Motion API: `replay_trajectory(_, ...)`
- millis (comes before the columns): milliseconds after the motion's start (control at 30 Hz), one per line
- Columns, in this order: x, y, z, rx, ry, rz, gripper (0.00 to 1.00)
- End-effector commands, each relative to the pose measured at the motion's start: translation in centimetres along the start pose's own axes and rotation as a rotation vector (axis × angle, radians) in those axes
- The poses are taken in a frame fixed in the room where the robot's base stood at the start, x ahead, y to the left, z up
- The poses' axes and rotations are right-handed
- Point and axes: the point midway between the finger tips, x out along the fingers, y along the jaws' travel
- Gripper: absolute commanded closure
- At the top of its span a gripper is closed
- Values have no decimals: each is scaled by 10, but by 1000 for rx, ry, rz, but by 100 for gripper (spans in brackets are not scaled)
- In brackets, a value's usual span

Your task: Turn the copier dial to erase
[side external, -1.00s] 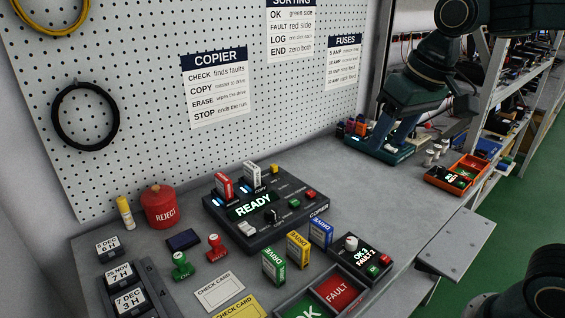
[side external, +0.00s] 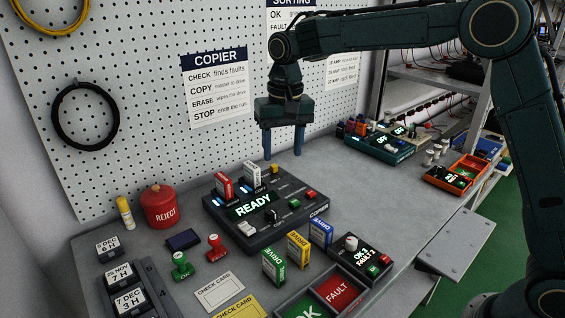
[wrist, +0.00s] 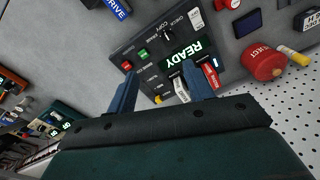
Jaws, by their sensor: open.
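The copier (side external: 238,238) is a dark box on the bench with a lit screen (side external: 254,205) reading READY. Its small black dial (side external: 271,215) sits in front of the screen; which mark it points to is too small to tell. The wrist view shows the dial (wrist: 168,36) with CHECK, COPY and ERASE labels around it. A red drive (side external: 223,185) and a white drive (side external: 252,174) stand upright in the copier's back slots. My gripper (side external: 283,155) is open and empty, pointing down, above and behind the copier's far right side, apart from it.
Loose green, yellow and blue drives (side external: 299,248) stand in front of the copier. A red REJECT canister (side external: 158,207) stands to its left, and a small black tester (side external: 358,256) to its right. The pegboard (side external: 140,110) rises behind. Bare bench lies right of the copier.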

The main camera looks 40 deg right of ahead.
Motion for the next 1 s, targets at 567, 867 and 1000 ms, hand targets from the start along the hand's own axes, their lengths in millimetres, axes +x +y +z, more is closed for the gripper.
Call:
replay_trajectory(567, 35, -24, -18, 38, -41, 26, 48)
replay_trajectory(867, 52, -23, -17, 38, -43, 27, 48)
replay_trajectory(1000, 70, -22, -16, 38, -45, 28, 48)
